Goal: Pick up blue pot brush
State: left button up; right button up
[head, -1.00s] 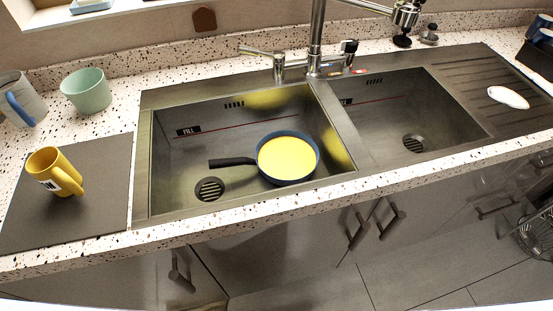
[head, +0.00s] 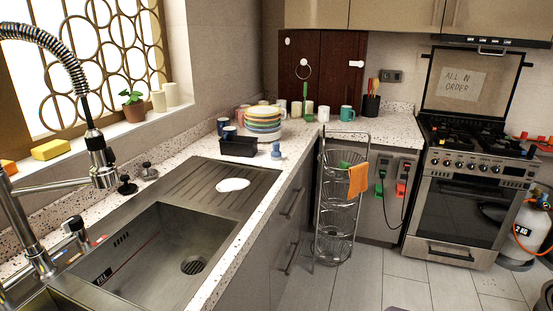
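A small blue object with a knob-like top, which looks like the blue pot brush (head: 276,152), stands on the speckled counter just right of the black caddy (head: 238,147). It is upright near the counter's front edge, beyond the ribbed drainboard. Its details are too small to tell. Neither of my grippers shows in the head view.
The sink basin (head: 165,258) and the drainboard with a white oval item (head: 232,185) lie nearer. Stacked coloured plates (head: 263,120) stand behind the caddy. A wire rack with an orange cloth (head: 358,178) stands on the floor by the corner. Open floor lies right of the counter.

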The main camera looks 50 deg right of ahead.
aim_at(275, 154)
jog(key=z, duration=1.65)
jog(key=i+l+u, duration=0.1)
jog(key=u, duration=0.35)
jog(key=i+l+u, duration=0.1)
jog(key=u, duration=0.3)
jog(key=i+l+u, duration=0.1)
jog(key=u, duration=0.35)
